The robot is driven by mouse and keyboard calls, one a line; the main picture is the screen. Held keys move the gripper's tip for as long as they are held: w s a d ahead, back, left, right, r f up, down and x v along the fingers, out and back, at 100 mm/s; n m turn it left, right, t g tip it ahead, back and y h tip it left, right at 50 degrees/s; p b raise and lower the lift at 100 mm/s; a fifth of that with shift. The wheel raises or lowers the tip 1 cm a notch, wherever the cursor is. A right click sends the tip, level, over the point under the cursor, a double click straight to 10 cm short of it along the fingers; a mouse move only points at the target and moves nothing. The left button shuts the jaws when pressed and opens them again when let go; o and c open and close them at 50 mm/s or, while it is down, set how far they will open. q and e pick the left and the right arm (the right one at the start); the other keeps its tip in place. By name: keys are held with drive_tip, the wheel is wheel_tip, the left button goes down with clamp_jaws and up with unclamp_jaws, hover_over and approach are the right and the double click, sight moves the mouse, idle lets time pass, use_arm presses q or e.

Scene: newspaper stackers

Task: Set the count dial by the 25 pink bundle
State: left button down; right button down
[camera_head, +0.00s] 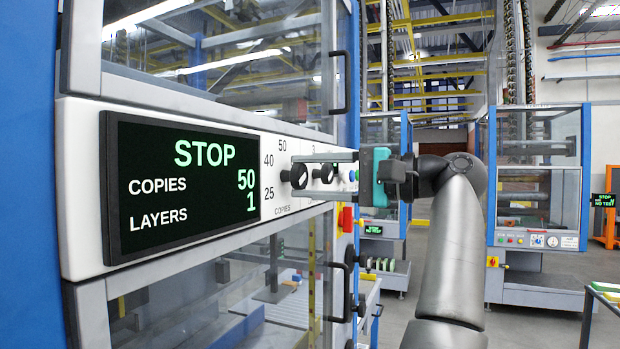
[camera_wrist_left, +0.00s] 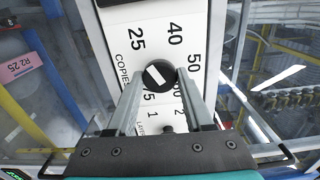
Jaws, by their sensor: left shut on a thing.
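The COPIES count dial, a black knob (camera_head: 297,176) with a white bar, sits on the white panel strip; it also shows in the left wrist view (camera_wrist_left: 158,75). The numbers 25, 40 and 50 are printed around it. Its white bar slants from upper left to lower right in the wrist view. My left gripper (camera_head: 300,170) is shut on this dial, one finger on each side (camera_wrist_left: 159,80). The display (camera_head: 185,185) reads STOP, COPIES 50, LAYERS 1. A pink label (camera_wrist_left: 20,66) reading "RZ 25" shows behind glass in the wrist view. My right gripper is not in view.
The LAYERS knob (camera_head: 326,173) sits just right of the count dial, close to my fingers. A red-and-yellow switch (camera_head: 347,219) and black door handles (camera_head: 340,82) stick out nearby. Another blue-framed machine (camera_head: 535,180) stands at the right, across open floor.

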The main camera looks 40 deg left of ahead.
use_arm(q)
drive_tip(key=shift+n, duration=0.3)
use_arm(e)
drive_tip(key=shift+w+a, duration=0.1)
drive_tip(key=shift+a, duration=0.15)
use_arm(q)
drive_tip(key=shift+c, duration=1.5)
unclamp_jaws()
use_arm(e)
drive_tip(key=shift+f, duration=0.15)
